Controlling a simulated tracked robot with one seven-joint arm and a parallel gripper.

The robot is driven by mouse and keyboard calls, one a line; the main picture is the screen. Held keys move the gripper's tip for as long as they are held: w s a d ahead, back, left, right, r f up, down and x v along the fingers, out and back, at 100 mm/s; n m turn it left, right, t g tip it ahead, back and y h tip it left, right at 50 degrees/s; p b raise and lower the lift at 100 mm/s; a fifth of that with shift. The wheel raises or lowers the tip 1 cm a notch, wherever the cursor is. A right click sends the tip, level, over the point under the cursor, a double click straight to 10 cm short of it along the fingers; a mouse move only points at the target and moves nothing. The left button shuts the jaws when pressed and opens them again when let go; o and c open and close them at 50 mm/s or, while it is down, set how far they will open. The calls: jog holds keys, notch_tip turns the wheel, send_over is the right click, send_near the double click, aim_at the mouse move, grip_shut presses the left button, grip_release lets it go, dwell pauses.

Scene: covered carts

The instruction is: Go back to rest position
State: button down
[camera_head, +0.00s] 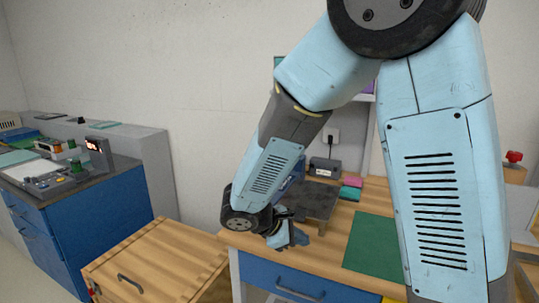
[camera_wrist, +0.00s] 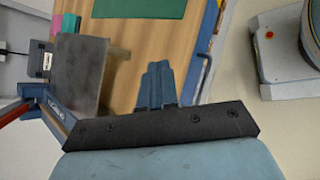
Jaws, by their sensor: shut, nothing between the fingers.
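My gripper (camera_head: 296,239) hangs at the end of my light blue arm, over the left front part of a wooden workbench with a blue drawer (camera_head: 290,280). In the wrist view my gripper's two blue fingers (camera_wrist: 157,84) are together with nothing between them. The fingers point over the bench top and its front edge. In the head view my arm hides part of the bench and the wall behind it.
A dark grey plate-like fixture (camera_head: 316,204) stands close to my gripper. A green mat (camera_head: 372,243) lies on the bench. A wooden cart (camera_head: 160,262) with a handle stands at left. A blue cabinet (camera_head: 85,225) with a control panel is further left.

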jog(key=s+d+r+m+t+y, duration=0.1)
jog(key=s+d+r+m+y, duration=0.7)
jog(key=s+d+r+m, duration=0.7)
notch_tip(320, 180, up, 4)
jog(key=shift+s+d+f+m+t+y, duration=0.15)
jog(key=shift+d+m+t+y, duration=0.2)
jog(key=shift+m, duration=0.35)
